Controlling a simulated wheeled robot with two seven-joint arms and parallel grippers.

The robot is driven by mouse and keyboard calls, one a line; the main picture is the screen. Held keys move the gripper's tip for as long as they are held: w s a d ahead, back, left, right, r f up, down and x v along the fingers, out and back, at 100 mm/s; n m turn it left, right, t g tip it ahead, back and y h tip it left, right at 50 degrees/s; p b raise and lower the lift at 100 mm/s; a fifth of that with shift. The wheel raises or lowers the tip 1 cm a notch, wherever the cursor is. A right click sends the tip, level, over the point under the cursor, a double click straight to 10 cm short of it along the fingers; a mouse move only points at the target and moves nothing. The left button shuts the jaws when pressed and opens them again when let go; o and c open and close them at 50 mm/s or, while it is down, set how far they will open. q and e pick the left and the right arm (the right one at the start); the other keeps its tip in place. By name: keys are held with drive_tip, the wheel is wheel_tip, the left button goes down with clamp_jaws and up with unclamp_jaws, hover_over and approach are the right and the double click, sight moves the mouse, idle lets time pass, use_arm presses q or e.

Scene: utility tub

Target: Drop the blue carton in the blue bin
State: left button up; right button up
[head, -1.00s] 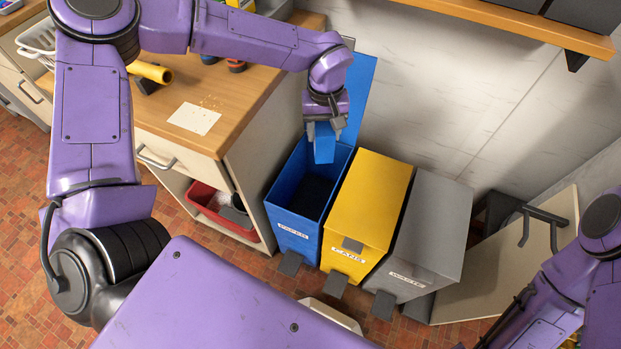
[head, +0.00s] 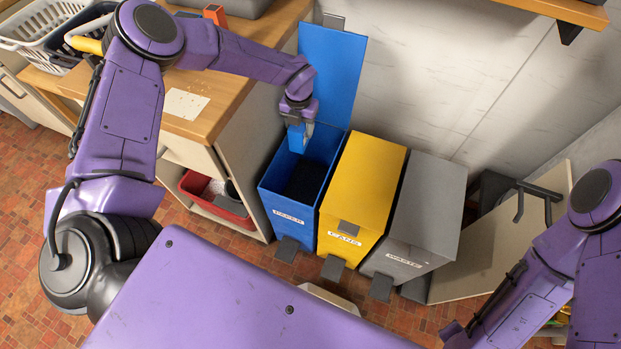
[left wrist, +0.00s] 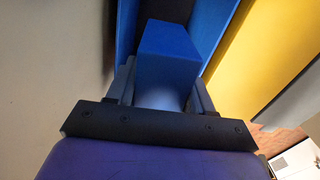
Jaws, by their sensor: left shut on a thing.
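The blue bin (head: 281,204), labelled PAPER, stands open with its blue lid (head: 333,75) raised behind it. My left gripper (head: 299,127) is over the back left part of its opening. It is shut on the blue carton (head: 296,139), which hangs down at the bin's mouth. In the left wrist view the carton (left wrist: 167,55) sits between the two fingers, with the blue bin's wall (left wrist: 127,30) beside it and the dark inside beyond. My right gripper is not in view; only part of that arm shows at the lower right.
A yellow bin (head: 361,190) labelled CANS and a grey bin (head: 424,210) labelled WASTE stand shut to the right. A wooden counter (head: 225,85) is on the left, with a red tub (head: 215,200) on the shelf below. A wall is behind the bins.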

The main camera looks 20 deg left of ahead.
use_arm(q)
wheel_tip(320, 180, down, 6)
drive_tip(key=b, duration=0.3)
drive_tip(key=shift+r, duration=0.3)
drive_tip(key=o, duration=1.1)
wheel_tip(320, 180, up, 11)
drive_tip(key=shift+f+b, duration=0.2)
drive_tip(key=shift+b, duration=0.25)
drive_tip(key=shift+d+f, duration=0.1)
